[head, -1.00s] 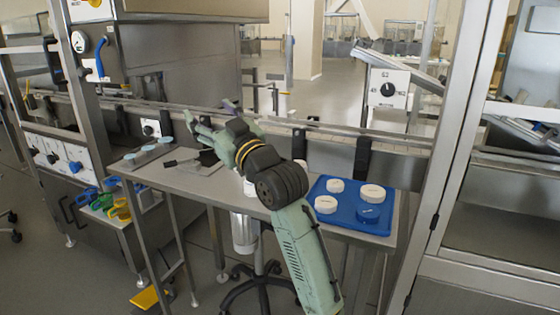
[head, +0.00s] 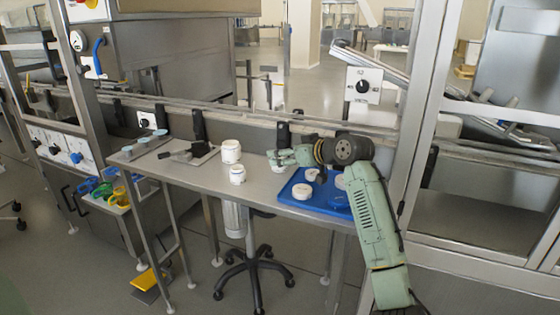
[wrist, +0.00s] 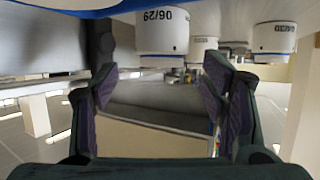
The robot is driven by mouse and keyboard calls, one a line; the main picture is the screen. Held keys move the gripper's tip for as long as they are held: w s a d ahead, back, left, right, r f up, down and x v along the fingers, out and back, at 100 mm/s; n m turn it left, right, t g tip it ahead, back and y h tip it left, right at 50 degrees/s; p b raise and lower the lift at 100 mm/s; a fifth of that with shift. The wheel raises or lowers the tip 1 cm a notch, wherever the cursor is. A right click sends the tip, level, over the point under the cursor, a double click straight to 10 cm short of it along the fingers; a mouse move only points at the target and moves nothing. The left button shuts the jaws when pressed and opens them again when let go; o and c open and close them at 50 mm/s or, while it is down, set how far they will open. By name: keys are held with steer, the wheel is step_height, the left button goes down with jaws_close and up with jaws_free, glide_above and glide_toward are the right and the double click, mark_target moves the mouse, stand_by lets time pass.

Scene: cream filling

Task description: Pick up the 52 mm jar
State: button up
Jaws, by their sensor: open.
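Two white lidded jars stand on the metal table: a larger jar (head: 231,151) at the back and a smaller jar (head: 237,175) in front. I cannot tell from the pictures which is 52 mm. My gripper (head: 271,159) is low over the table, right of these jars and pointing left; a white shape shows by its fingers, partly hidden. In the wrist view, which looks upside down, my gripper (wrist: 160,95) is open and empty. Beyond the fingers are a jar marked 06/29 (wrist: 163,32), a second jar (wrist: 203,46) and a third jar (wrist: 275,38).
A blue tray (head: 325,205) with round white pieces (head: 302,190) lies under my forearm at the table's right. A dark tool (head: 187,153) on a plate and small grey-blue discs (head: 143,142) lie left. A rail runs behind the table. The table's front middle is clear.

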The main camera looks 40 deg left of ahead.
steer(key=x, duration=0.3)
steer(key=shift+a+f+p, duration=0.1)
steer(key=shift+f+p, duration=0.1)
steer(key=shift+p, duration=0.1)
steer(key=c, duration=1.3)
steer(key=shift+r, duration=0.1)
